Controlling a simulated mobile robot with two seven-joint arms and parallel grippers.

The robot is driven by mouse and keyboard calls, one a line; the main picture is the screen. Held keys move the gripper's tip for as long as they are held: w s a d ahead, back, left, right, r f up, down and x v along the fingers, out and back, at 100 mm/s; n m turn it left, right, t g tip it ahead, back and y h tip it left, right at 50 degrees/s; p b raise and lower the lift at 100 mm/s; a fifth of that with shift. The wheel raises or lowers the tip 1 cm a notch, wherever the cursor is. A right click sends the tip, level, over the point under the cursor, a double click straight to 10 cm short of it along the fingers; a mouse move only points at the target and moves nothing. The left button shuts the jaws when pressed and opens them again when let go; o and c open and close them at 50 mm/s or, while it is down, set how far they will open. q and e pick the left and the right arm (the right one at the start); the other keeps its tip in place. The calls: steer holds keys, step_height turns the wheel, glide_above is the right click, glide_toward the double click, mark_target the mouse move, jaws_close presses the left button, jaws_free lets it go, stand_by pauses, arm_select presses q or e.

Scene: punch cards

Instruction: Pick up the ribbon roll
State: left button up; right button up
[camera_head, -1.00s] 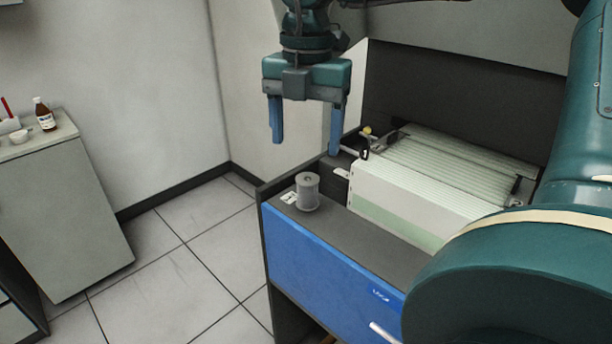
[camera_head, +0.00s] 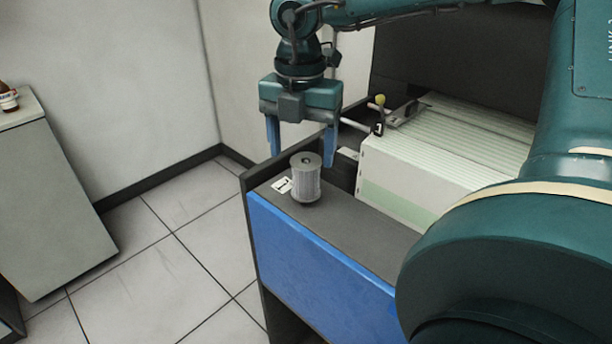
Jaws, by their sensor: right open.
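The ribbon roll (camera_head: 306,180) is a grey ribbed cylinder with a small dark hole in its top. It stands upright near the left end of the dark cabinet top (camera_head: 361,222). My right gripper (camera_head: 302,155) points down with its two blue fingers apart, one to the left of the roll and one to the right in the picture. It is open and empty. The fingers appear behind and slightly above the roll, and I see no contact. The left finger's tip is near the roll's upper left. My left gripper is not in view.
A white card label (camera_head: 282,185) lies beside the roll. A pale box-like block of punch cards (camera_head: 432,165) sits to the right, with a yellow-knobbed lever (camera_head: 379,101) at its corner. A blue panel (camera_head: 315,275) fronts the cabinet. A grey cabinet (camera_head: 50,200) stands far left.

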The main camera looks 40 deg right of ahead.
mark_target(305, 164)
steer(key=shift+w+d+f+p, duration=0.1)
steer(key=shift+d+f+p, duration=0.1)
steer(key=shift+f, duration=0.95)
steer(key=shift+s+d+f+p, duration=0.1)
steer(key=shift+d+f+p, duration=0.1)
steer(key=shift+f, duration=1)
steer(key=shift+w+d+f+p, duration=0.1)
steer(key=shift+f+p, duration=0.1)
steer(key=shift+f, duration=0.95)
steer(key=shift+c, duration=0.4)
steer(key=c, duration=1)
